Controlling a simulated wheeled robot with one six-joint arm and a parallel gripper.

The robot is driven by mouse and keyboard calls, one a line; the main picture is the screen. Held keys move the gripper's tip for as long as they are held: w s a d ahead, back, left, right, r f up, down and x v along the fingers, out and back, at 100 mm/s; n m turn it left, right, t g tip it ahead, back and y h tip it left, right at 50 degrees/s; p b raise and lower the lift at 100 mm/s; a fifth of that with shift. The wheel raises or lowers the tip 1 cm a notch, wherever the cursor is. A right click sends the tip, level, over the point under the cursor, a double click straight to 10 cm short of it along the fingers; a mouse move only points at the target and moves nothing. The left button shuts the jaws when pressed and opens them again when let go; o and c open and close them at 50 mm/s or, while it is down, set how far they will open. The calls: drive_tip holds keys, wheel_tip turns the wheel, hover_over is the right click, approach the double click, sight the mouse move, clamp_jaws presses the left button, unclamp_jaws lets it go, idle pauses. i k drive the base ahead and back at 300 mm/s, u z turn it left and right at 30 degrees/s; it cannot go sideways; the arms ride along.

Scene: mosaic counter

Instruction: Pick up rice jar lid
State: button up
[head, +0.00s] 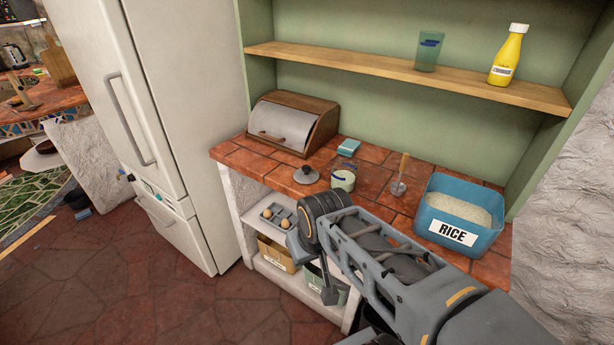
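A round grey lid with a dark knob (306,175) lies on the red-tiled counter, left of a small glass jar (343,181) with pale contents. I take this to be the rice jar lid; no label shows on it. A blue bin marked RICE (428,224), full of white grains, stands at the right of the counter. My gripper (329,294) hangs below counter height in front of the shelves, apart from the lid and lower in the picture. Its fingers are small and partly hidden by my arm, so their opening is unclear.
A wooden bread box (293,122) stands at the counter's back left. A blue sponge-like block (349,146) and a long-handled tool (400,175) are near the jar. A shelf (400,77) above holds a cup and yellow bottle. A fridge (160,110) stands left.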

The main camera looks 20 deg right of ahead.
sight(306, 175)
drive_tip(key=u, duration=1.25)
drive_tip(key=i, duration=1.65)
drive_tip(key=z, duration=2.8)
